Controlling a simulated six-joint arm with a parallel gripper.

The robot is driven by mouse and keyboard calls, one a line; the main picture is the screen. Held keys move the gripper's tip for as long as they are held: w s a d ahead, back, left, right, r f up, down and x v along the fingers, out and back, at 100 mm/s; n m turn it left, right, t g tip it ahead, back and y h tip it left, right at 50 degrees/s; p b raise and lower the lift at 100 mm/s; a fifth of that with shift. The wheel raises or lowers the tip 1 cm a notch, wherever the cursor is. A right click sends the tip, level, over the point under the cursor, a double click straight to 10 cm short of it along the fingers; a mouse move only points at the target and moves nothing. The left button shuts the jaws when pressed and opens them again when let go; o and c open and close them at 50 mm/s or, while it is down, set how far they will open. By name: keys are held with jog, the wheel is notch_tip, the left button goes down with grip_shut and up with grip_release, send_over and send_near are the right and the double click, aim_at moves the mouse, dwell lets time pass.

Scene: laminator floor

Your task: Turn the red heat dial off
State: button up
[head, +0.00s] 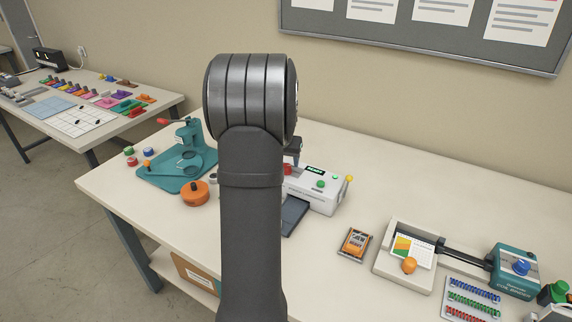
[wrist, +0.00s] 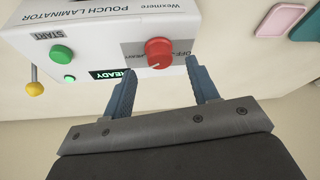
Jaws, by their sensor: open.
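The red heat dial (wrist: 158,52) is on the face of the white pouch laminator (wrist: 100,25), which appears upside down in the wrist view. A small pale mark shows at the dial's lower edge. My gripper (wrist: 160,65) is open, one finger on each side of the dial, with visible gaps; I cannot tell if the tips reach its depth. In the head view my arm hides most of the gripper and part of the laminator (head: 318,198); a bit of the dial (head: 287,169) shows.
The laminator also has a lit green READY display (wrist: 113,75), a green START button (wrist: 61,54) and a yellow-knobbed lever (wrist: 35,88). In the head view, an orange round container (head: 194,195) stands left of my arm and an orange device (head: 356,243) lies to the right.

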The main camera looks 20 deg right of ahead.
jog(key=shift+x, duration=1.55)
jog(key=c, duration=1)
jog(key=shift+o, duration=0.2)
